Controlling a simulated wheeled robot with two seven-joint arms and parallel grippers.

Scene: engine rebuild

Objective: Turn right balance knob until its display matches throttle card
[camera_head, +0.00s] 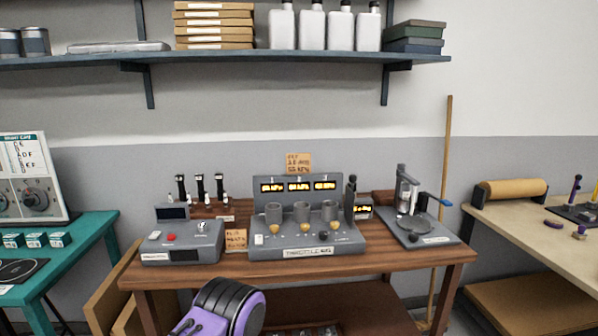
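The throttle rig (262,252) is a grey unit in the middle of the wooden bench. Its back panel has three lit amber displays; the right display (324,185) seems to show a kPa value, but its digits are too small to read surely. Three grey cylinders stand in front of the panel, each with a gold knob below. The right knob (334,227) is in plain view with nothing touching it. The throttle card (299,163) is a tan card above the panel, with handwriting that seems to end in kPa. Neither gripper is in view.
A purple and black part of my arm shows at the bottom, before the bench. A grey box with a red button (180,248) stands left of the rig, with a small tan card (236,239) between. A grey stand device (432,240) is at right. The bench front edge is clear.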

